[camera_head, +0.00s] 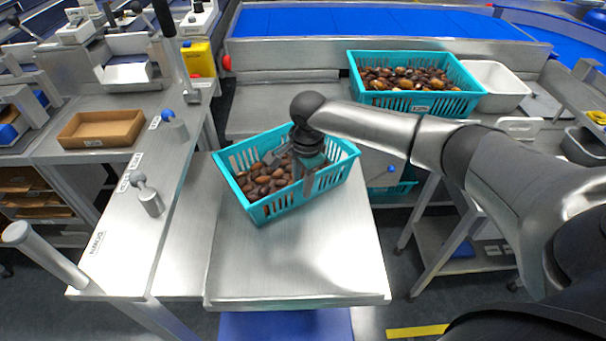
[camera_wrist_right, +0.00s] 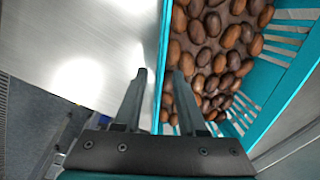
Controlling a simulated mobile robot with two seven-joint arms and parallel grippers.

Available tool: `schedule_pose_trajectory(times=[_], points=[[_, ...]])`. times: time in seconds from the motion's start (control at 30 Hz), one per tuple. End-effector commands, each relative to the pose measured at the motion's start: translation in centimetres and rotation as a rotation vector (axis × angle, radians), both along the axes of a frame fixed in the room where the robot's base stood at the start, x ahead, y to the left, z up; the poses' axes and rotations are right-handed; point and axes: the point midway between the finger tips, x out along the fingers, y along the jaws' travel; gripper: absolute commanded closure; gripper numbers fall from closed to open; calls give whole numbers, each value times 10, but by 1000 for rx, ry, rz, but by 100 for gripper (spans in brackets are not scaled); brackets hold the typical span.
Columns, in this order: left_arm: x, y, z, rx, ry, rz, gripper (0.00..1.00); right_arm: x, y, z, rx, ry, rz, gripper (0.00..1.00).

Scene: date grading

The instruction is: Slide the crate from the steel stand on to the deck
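A teal slatted crate (camera_head: 262,208) full of brown dates sits turned at an angle on the far part of a steel-topped stand (camera_head: 300,265) in the head view. My right gripper (camera_head: 309,186) reaches down at the crate's near wall. In the right wrist view the crate wall (camera_wrist_right: 161,95) runs between the two fingers (camera_wrist_right: 160,75), one finger over the dates and one outside. The fingers are apart, with a gap showing between the outer finger and the wall. Which surface is the deck is not clear to me. My left gripper is not in view.
A second teal crate of dates (camera_head: 418,101) stands at the back right beside a white bin (camera_head: 497,85). A steel bench with upright knobs (camera_head: 150,200) lies left of the stand. A blue conveyor (camera_head: 370,22) crosses the back. The stand's near part is clear.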

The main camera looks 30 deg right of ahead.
Motion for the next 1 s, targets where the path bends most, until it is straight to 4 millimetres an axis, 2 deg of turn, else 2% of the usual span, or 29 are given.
schedule_pose_trajectory(times=[0.37,0.73,1.0], points=[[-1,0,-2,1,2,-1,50,1,0,-5,0,-1,1,60],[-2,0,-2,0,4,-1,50,1,0,-5,0,-1,0,99],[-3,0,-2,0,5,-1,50,1,0,-5,0,0,0,100]])
